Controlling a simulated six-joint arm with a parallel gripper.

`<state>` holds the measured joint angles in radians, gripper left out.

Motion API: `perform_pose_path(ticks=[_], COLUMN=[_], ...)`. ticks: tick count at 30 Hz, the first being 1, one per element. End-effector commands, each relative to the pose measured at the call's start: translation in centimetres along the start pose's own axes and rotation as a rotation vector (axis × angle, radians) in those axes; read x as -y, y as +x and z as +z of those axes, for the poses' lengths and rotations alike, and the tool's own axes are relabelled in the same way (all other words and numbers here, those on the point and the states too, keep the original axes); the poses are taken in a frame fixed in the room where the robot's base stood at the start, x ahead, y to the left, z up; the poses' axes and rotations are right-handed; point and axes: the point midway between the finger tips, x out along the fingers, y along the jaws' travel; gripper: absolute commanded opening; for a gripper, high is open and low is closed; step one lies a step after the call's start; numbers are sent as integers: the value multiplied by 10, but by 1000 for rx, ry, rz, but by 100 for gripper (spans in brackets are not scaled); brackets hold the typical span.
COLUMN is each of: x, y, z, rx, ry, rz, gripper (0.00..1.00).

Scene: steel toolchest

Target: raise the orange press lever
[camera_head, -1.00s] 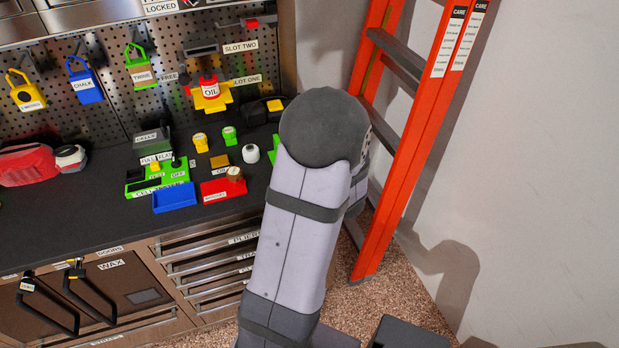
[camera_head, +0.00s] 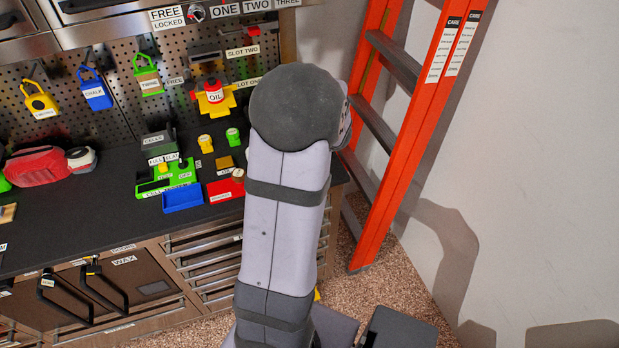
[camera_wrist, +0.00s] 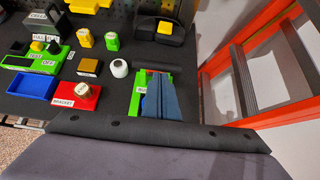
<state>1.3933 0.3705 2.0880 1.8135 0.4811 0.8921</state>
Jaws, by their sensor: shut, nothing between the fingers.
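I cannot make out the orange press lever in either view. In the head view my arm's large grey links cover the right end of the bench.
A red bracket tray (camera_head: 224,192), a blue tray (camera_head: 182,199) and a green tester box (camera_head: 152,185) stand on the black bench (camera_head: 80,215). A white roll (camera_wrist: 119,68) stands behind the red tray. An orange ladder (camera_head: 400,150) leans right of the bench.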

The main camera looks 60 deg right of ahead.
Motion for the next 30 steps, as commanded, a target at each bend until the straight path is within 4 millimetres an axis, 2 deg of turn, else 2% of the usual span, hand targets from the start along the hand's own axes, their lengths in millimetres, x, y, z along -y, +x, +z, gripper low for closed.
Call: perform_pose_path(ticks=[3, 9, 20, 30], x=[-1, 0, 0, 0], y=[4, 15, 28, 38], z=[23, 48, 66, 78], rx=[1, -2, -3, -90], ry=[-2, -1, 1, -2], rz=[1, 1, 2, 1], gripper=[0, 0, 0, 0])
